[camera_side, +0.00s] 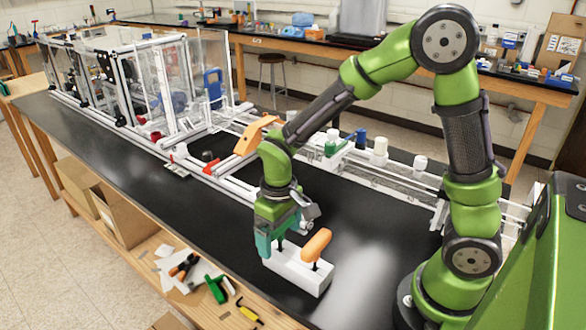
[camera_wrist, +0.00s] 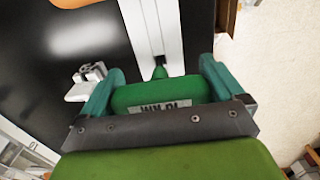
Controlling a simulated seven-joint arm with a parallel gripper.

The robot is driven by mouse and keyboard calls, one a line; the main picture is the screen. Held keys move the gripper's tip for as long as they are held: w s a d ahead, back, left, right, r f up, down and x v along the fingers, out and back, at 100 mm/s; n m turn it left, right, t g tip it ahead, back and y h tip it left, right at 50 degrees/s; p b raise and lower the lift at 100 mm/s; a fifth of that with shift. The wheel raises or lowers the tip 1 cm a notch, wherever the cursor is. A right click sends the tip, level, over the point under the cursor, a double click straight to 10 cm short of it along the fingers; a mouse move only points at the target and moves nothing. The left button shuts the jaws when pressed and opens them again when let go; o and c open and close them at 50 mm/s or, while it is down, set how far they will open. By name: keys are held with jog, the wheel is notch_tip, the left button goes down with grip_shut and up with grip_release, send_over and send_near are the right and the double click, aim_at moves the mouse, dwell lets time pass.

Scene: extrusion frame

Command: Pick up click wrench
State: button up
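A white block (camera_side: 297,274) stands near the front edge of the black bench and holds two tools upright. One has an orange handle (camera_side: 317,243), which also shows at the top of the wrist view (camera_wrist: 82,3). The other has a green handle (camera_wrist: 160,90) with a partly legible label. I cannot tell by look which is the click wrench. My gripper (camera_side: 277,232) is low over the block's left end, its teal fingers (camera_wrist: 160,83) on either side of the green handle. Whether they press on it is unclear. A thin dark shaft runs from the handle to the block.
The orange handle stands close on the right of my gripper. An aluminium extrusion frame (camera_side: 230,185) with an orange bracket (camera_side: 255,135) lies behind. Green and white cylinders (camera_side: 380,149) stand beyond. Loose tools (camera_side: 217,287) lie on a lower wooden shelf. Bare black bench surrounds the block.

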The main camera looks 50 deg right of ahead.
jog(key=c, duration=0.5)
jog(key=shift+r, duration=0.1)
notch_tip(320, 180, up, 10)
jog(key=shift+f, duration=0.1)
jog(key=o, duration=0.4)
jog(key=c, duration=0.6)
jog(key=shift+r, duration=3.3)
jog(key=shift+c, duration=0.2)
